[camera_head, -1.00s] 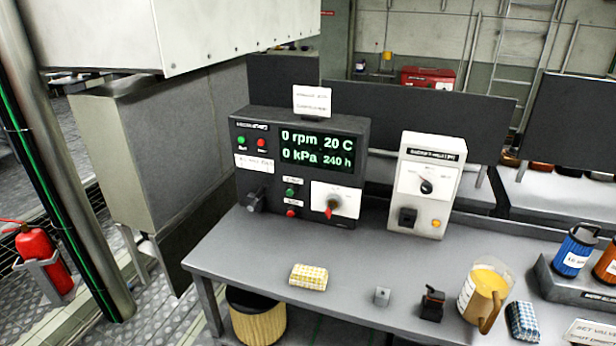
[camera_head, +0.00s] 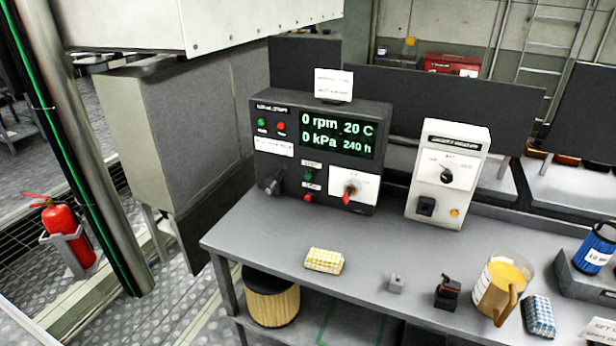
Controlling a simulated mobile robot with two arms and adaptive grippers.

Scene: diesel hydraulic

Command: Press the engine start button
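The dark control panel (camera_head: 323,178) stands on the grey bench and leans back slightly. Its green display (camera_head: 338,135) reads 0 rpm, 20 C, 0 kPa and 240 h. At its upper left are a green button (camera_head: 262,122) and a red button (camera_head: 281,126); their small labels are too blurred to read surely. Lower down are another green button (camera_head: 308,176), another red button (camera_head: 307,198), a dark knob or key switch (camera_head: 273,185) and a white plate with a red-pointer dial (camera_head: 348,191). Neither of my grippers is in view.
A white box with a dial (camera_head: 447,174) stands right of the panel. The bench (camera_head: 268,229) holds a checked yellow cloth (camera_head: 324,261), a small grey block (camera_head: 396,283), a jug of yellow liquid (camera_head: 501,285) and a blue checked cloth (camera_head: 538,316). A pillar (camera_head: 95,130) and fire extinguisher (camera_head: 61,228) are left.

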